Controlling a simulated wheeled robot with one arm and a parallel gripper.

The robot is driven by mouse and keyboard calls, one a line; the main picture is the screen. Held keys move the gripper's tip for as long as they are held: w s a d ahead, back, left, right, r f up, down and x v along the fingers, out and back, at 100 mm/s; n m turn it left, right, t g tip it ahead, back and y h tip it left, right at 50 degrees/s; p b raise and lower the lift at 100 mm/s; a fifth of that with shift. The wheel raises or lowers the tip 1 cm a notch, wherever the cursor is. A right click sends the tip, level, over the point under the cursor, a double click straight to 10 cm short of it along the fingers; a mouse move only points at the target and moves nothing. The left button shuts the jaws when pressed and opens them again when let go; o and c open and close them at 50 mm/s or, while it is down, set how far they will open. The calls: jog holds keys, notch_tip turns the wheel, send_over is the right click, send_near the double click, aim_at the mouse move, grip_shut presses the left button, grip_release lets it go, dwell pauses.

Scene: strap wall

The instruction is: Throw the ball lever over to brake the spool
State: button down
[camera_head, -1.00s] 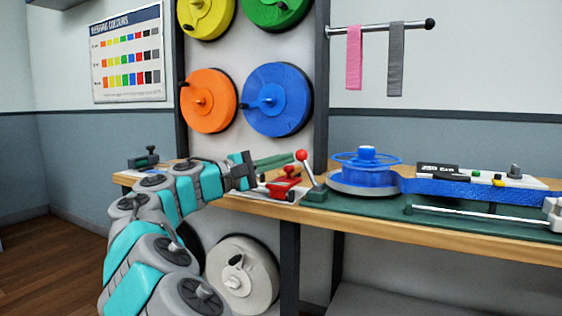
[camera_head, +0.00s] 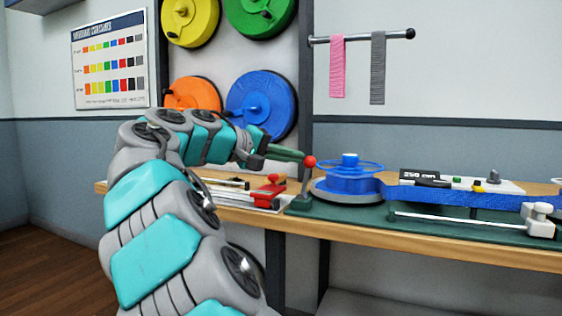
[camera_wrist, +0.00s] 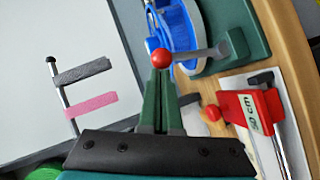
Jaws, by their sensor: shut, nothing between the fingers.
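The ball lever's red ball (camera_head: 310,162) tops a thin grey rod rising from a dark green base (camera_head: 298,204) beside the spool. The rod stands near upright, leaning slightly right toward the spool. The blue spool (camera_head: 348,186) sits on a grey disc with blue strap leading right. My gripper (camera_head: 303,157) is shut and empty, its long green fingers pointing right with the tips at the ball's left side. In the wrist view, the closed fingertips (camera_wrist: 160,72) meet the red ball (camera_wrist: 162,58); they appear to touch it. The lever foot's inner workings are not visible.
A red clamp-like tool (camera_head: 270,190) lies on the bench left of the lever, below my gripper. A white-ended rod (camera_head: 470,225) runs along the green board at right. Pink (camera_head: 337,68) and grey (camera_head: 378,68) straps hang above. Air above the spool is clear.

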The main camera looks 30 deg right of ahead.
jog(key=shift+s+d+m+t+y+b, duration=0.25)
jog(key=shift+s+d+m+y+b, duration=0.15)
jog(key=shift+s+d+m, duration=0.2)
jog(key=shift+s+d+m+t+y+b, duration=0.3)
jog(key=shift+s+d+m+y, duration=0.15)
jog(key=shift+s, duration=0.25)
jog(key=p, duration=0.3)
send_near(313, 160)
jog(key=w+a+r, duration=0.1)
jog(key=a+r, duration=0.2)
jog(key=a, duration=0.1)
jog(key=shift+w+a+r, duration=0.3)
jog(key=shift+w+a, duration=0.05)
jog(key=shift+w, duration=0.05)
